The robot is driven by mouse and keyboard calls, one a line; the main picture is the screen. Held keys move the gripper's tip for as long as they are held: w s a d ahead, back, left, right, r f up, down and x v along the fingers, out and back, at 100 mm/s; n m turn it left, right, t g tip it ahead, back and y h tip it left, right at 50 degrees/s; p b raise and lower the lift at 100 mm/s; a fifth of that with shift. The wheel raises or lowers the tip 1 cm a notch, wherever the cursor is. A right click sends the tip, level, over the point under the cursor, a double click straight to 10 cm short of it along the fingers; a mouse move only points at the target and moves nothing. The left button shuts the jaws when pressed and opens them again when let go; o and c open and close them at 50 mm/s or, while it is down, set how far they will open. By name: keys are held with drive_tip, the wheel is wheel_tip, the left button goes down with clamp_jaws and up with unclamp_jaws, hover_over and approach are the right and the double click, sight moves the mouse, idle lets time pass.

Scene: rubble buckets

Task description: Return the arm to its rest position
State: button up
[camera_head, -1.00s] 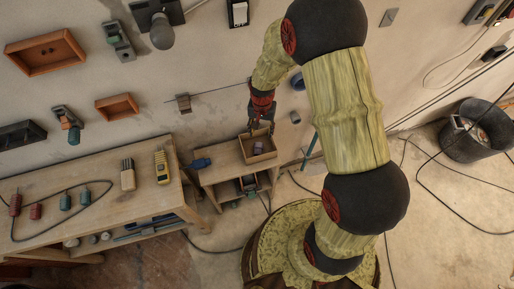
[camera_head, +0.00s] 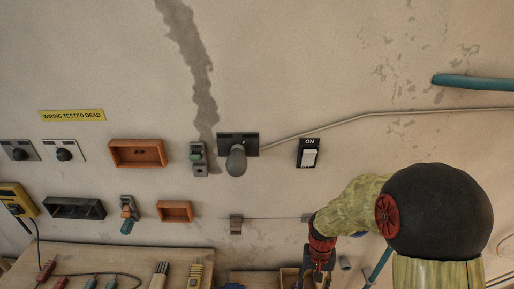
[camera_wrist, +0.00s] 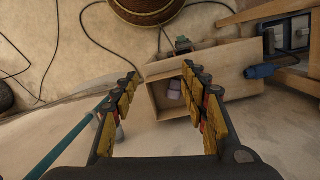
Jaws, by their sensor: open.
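My gripper (camera_wrist: 160,73) is open in the wrist view, its two yellow-and-black fingers spread apart with nothing between them. Beyond the fingers is an open wooden box (camera_wrist: 158,97) with a small greyish object (camera_wrist: 174,90) inside. In the head view my gripper (camera_head: 316,279) is at the bottom edge, red and dark, close to the wooden box (camera_head: 288,277), which is partly cut off. My arm comes down to it from the right. Contact between the gripper and the box cannot be told.
A wooden bench (camera_head: 130,257) with tools stands at the lower left. The wall carries a switch (camera_head: 309,153), a lamp-like fitting (camera_head: 237,160) and orange trays (camera_head: 137,153). A teal pole (camera_wrist: 66,141) leans left of the gripper. A blue plug (camera_wrist: 260,71) lies to the right.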

drive_tip(key=s+r+n+t, duration=0.1)
drive_tip(key=s+r+t, duration=0.2)
drive_tip(key=r, duration=1.2)
drive_tip(key=s+r+n+t, duration=0.1)
drive_tip(key=s+r+t, duration=0.3)
drive_tip(key=s+r, duration=0.5)
wheel_tip(320, 180, up, 7)
drive_tip(key=shift+d+f+n, duration=0.1)
drive_tip(key=shift+d+n, duration=0.2)
drive_tip(key=shift+d, duration=0.1)
drive_tip(key=shift+s, duration=0.1)
